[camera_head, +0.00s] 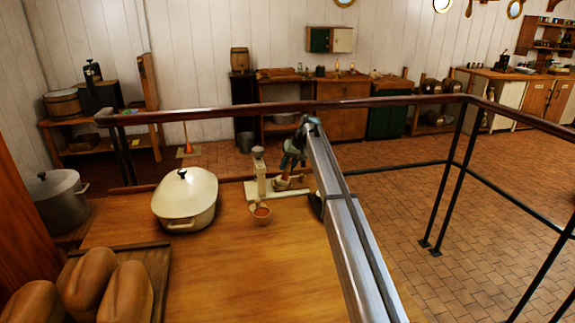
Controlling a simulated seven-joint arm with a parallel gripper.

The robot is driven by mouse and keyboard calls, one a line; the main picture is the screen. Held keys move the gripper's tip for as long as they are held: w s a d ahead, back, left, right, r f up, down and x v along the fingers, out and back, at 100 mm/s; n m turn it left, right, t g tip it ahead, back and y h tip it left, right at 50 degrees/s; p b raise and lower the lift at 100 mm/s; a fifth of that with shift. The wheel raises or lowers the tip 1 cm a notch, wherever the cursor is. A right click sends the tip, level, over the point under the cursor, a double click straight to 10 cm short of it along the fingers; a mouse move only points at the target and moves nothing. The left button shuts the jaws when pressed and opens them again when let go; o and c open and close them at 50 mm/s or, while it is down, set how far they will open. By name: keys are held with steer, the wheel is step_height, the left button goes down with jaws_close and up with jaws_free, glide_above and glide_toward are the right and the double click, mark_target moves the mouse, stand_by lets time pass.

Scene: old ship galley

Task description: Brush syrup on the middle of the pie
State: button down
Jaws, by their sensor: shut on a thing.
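My gripper (289,165) is at the far edge of the wooden counter, small and dark in the view. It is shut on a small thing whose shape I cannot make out. A brown shape (283,182) shows just below it, beside a cream stand (259,178); I cannot tell whether it is the pie. A small bowl (261,218) with reddish-brown contents, perhaps the syrup, stands in front of the stand, apart from the gripper. I cannot pick out a brush or the middle of a pie for certain.
A cream lidded pot (185,203) stands left of the bowl. Bread loaves (124,293) lie on a board (155,262) at the front left. A metal pot (59,202) stands at the far left. A railing (240,108) runs behind the counter (240,280), whose front middle is clear.

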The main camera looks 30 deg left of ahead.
steer(key=shift+w+a, duration=0.65)
step_height(320, 180, up, 8)
stand_by(0.3)
stand_by(0.6)
